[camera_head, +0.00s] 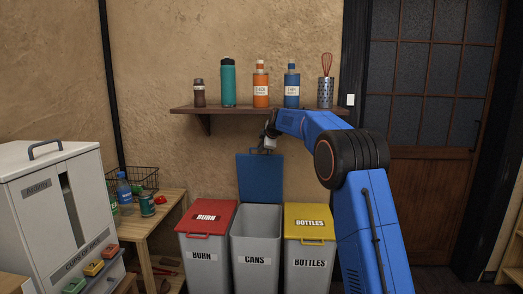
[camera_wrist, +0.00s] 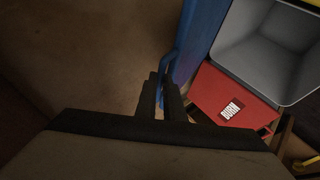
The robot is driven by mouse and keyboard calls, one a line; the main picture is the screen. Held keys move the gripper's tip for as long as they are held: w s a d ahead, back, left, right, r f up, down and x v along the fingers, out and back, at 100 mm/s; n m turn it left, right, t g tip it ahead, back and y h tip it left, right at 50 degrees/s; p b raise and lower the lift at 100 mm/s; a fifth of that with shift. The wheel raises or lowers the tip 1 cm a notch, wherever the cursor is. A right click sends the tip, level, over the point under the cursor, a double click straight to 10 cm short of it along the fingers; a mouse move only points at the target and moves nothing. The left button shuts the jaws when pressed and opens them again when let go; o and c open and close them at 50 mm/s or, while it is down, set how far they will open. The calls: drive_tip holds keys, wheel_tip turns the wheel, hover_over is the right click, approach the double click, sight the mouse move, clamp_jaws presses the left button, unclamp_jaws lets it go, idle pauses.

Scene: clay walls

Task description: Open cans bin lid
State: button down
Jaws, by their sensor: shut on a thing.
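The cans bin (camera_head: 256,262) is the grey middle bin, labelled CANS. Its blue lid (camera_head: 260,180) stands raised, roughly upright at the back of the bin, and the bin's mouth is open. My gripper (camera_head: 267,146) is at the top edge of the lid. In the wrist view my gripper's dark fingers (camera_wrist: 161,92) are shut on the blue handle (camera_wrist: 170,65) of the lid, whose blue panel (camera_wrist: 198,35) runs up beside it. The bin's grey inside also shows in the wrist view (camera_wrist: 262,45). The exact grip on the handle is partly hidden by the fingers.
The red-lidded BURN bin (camera_head: 207,218) and yellow-lidded BOTTLES bin (camera_head: 308,222) stand on either side, both closed. A wooden shelf (camera_head: 225,110) with bottles, a flask and a whisk holder hangs just above my gripper. A small wooden table (camera_head: 150,218) stands left.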

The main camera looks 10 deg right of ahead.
drive_tip(key=shift+a+r, duration=0.35)
drive_tip(key=shift+r, duration=0.15)
drive_tip(key=c, duration=1.9)
unclamp_jaws()
drive_tip(key=shift+s+a, duration=0.1)
drive_tip(key=shift+a, duration=0.1)
drive_tip(key=shift+o, duration=0.2)
drive_tip(key=shift+d+f, duration=0.15)
drive_tip(key=shift+d, duration=0.05)
drive_tip(key=s+d+r, duration=0.2)
drive_tip(key=s, duration=1.2)
drive_tip(key=shift+d, duration=0.4)
drive_tip(key=shift+f, duration=0.1)
